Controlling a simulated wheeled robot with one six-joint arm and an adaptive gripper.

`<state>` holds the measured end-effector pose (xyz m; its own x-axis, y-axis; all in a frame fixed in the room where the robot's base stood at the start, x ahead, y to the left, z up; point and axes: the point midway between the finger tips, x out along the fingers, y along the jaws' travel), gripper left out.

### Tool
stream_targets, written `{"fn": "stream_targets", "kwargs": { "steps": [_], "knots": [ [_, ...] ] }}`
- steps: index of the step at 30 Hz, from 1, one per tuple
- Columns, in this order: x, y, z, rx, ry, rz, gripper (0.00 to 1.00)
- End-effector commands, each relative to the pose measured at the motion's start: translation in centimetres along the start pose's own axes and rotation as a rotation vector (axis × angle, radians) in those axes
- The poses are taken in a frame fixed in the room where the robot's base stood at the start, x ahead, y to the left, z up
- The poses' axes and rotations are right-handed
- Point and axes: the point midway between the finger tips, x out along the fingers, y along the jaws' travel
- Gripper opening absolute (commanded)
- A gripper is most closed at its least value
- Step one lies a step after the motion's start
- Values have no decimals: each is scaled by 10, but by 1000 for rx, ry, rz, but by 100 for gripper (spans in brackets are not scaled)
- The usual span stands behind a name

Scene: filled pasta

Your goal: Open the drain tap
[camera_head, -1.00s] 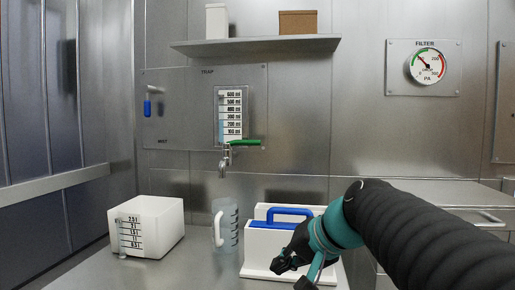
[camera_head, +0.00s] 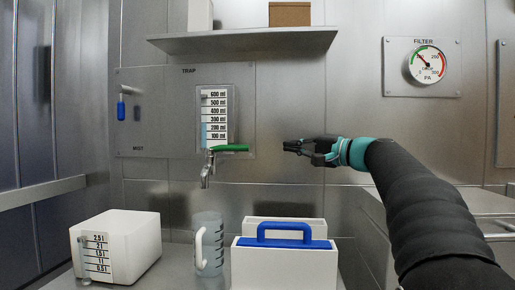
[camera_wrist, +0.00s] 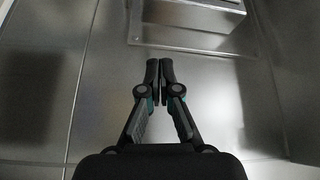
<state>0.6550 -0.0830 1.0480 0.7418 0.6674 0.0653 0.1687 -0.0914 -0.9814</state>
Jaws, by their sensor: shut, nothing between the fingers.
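The drain tap (camera_head: 208,170) is a metal spout with a green lever handle (camera_head: 230,148), below the trap gauge (camera_head: 215,118) on the wall panel. The lever lies sideways, pointing right. The gauge shows blue liquid in its lower part. My gripper (camera_head: 286,145) is right of the lever at about its height, fingers pointing left, with a gap between them in the head view. In the wrist view my gripper (camera_wrist: 159,65) is shut with nothing between the fingertips. The tap does not show in the wrist view.
A clear jug (camera_head: 209,245) with a white handle stands below the spout. A white container (camera_head: 120,245) is left of it. A white holder with a blue handle (camera_head: 285,235) stands right of it. A blue-handled valve (camera_head: 121,110) is at left; a shelf (camera_head: 245,41) is above.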

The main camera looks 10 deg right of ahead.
Motion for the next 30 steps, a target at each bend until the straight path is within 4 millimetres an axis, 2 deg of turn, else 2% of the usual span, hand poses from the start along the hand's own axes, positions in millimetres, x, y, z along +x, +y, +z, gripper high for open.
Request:
{"fn": "stream_targets", "kwargs": {
  "steps": [4,8,24,30],
  "knots": [
    [2,0,0,0,1,1,0],
    [13,0,0,0,0,2,0],
    [101,0,-1,1,0,2,0],
    [91,1,21,-1,4,2,0]
  ]
}}
